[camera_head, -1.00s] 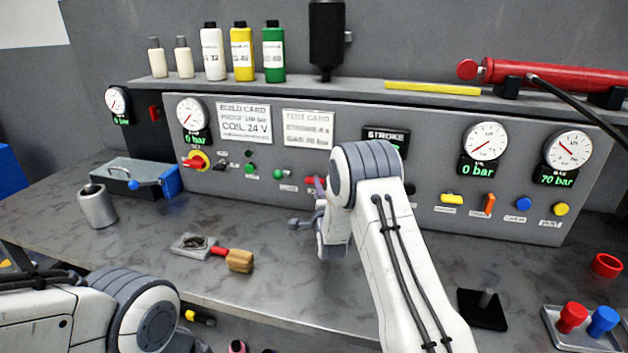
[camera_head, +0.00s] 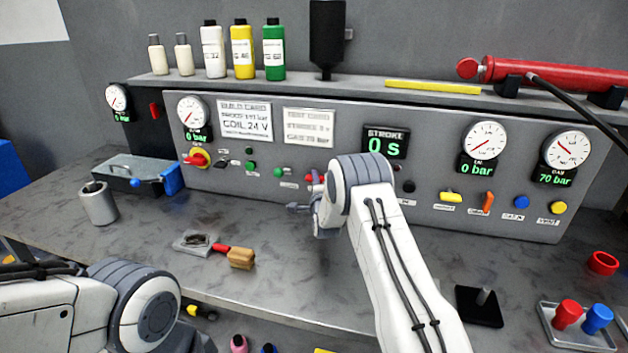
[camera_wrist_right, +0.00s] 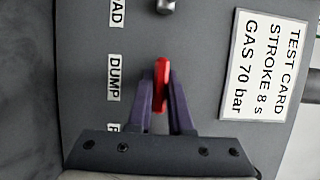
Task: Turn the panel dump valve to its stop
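The panel dump valve has a red handle (camera_wrist_right: 161,82) beside the DUMP label (camera_wrist_right: 114,78) in the right wrist view. My right gripper (camera_wrist_right: 161,95) has its two purple fingers on either side of this handle, close against it, and looks shut on it. In the head view the right gripper (camera_head: 316,184) is at the lower panel, partly hidden by my right wrist; a bit of red shows beside it. My left arm is at the lower left of the head view, but its gripper is out of sight.
The grey panel (camera_head: 345,150) carries gauges, buttons and a stroke display (camera_head: 385,143) reading 0 s.

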